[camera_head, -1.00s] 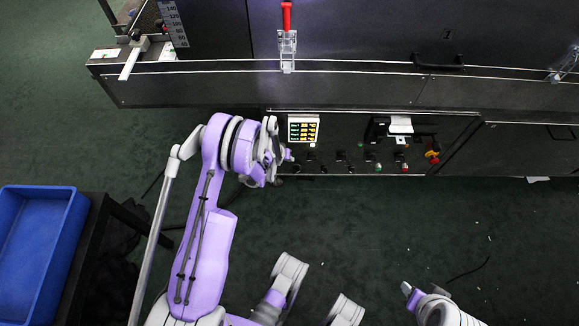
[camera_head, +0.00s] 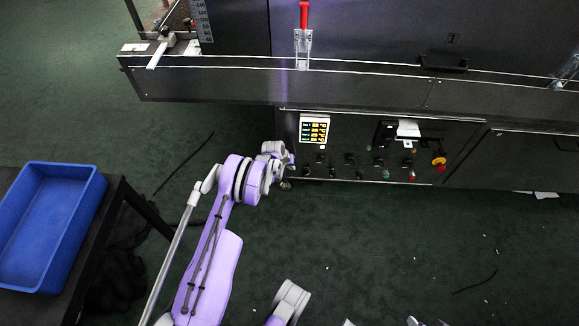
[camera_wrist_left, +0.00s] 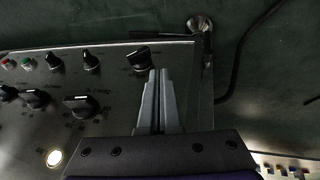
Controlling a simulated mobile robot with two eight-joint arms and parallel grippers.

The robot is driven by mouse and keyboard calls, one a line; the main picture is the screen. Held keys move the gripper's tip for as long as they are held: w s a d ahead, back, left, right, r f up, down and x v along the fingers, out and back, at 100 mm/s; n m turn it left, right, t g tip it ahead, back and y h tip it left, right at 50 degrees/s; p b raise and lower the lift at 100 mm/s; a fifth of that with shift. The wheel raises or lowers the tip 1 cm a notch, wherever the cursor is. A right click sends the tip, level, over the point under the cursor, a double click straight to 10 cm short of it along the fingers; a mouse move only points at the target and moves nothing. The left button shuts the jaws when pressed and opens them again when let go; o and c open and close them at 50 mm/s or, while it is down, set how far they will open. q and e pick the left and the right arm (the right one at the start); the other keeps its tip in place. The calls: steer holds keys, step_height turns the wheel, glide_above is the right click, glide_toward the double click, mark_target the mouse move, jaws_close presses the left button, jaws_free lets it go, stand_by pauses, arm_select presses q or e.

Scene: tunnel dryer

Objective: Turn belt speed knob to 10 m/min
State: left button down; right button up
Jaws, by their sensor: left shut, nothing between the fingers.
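The control panel (camera_head: 340,145) is a dark strip low on the machine, with several small knobs. In the left wrist view, a black knob (camera_wrist_left: 139,55) sits near the panel's edge, just beyond my left fingertips. Another black knob (camera_wrist_left: 81,105) with a printed dial is to its left, with several more farther left. The dial print is too small to read, so I cannot tell which knob sets belt speed. My left gripper (camera_head: 289,161) is at the panel's left end; its fingers (camera_wrist_left: 160,76) are shut and empty. Only a sliver of my right gripper (camera_head: 413,321) shows at the bottom edge.
A lit display (camera_head: 314,129) is above the knobs. A red and yellow emergency stop (camera_head: 439,163) is at the panel's right. A blue crate (camera_head: 88,196) stands on a dark table at left.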

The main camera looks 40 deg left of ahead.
mark_target(306, 172)
arm_select(q)
step_height(306, 172, down, 6)
steer(key=w+d+b, duration=0.2)
steer(key=shift+w+d, duration=0.4)
steer(key=shift+s, duration=0.1)
